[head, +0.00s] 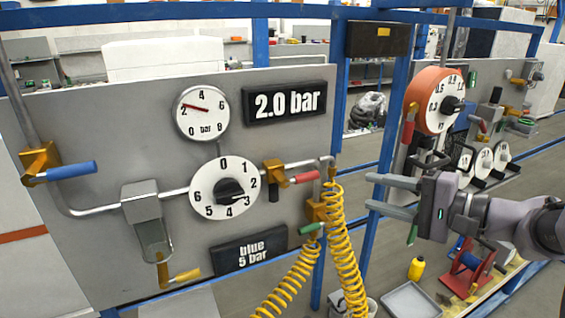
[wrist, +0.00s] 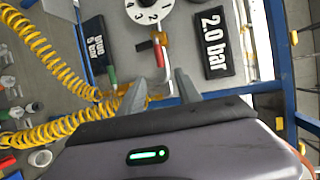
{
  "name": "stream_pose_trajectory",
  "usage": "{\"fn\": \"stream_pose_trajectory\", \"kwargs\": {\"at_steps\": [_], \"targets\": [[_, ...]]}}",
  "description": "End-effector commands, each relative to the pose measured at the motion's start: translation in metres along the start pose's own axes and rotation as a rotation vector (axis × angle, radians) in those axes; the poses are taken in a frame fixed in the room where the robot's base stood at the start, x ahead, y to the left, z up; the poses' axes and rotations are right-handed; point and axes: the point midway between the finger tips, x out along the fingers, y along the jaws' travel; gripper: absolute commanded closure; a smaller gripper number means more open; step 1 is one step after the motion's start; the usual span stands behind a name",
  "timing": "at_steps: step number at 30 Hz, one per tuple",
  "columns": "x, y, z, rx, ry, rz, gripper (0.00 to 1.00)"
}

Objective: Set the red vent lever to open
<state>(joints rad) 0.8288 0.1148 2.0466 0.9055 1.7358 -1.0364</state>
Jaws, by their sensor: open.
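The red lever (head: 305,177) sits on a brass valve (head: 274,172) on the grey panel, right of the numbered dial. Its handle points right, roughly along the metal pipe. It also shows in the wrist view (wrist: 159,55), just beyond the fingertips. My gripper (head: 367,191) is open and empty, to the right of the lever and apart from it in the head view. In the wrist view its fingers (wrist: 160,79) point toward the lever, with the handle's end near the gap between them. Whether they touch cannot be told, but the head view shows a clear gap.
A green lever (head: 310,229) and coiled yellow hoses (head: 343,245) hang below the red one. A blue lever (head: 72,170) and a yellow lever (head: 186,275) are further left. The gauge (head: 201,113) and the 2.0 bar display (head: 289,103) are above. A blue post (head: 375,215) stands beside the panel.

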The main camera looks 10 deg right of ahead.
Motion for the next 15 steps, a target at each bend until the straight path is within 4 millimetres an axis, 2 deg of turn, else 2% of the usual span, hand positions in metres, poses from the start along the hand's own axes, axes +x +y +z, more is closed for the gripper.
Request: {"fn": "stream_pose_trajectory", "kwargs": {"at_steps": [5, 15], "targets": [[0.026, 0.002, 0.0, -0.002, -0.004, -0.003, 0.59], [0.108, 0.002, 0.001, -0.001, -0.005, 0.0, 0.59]]}}
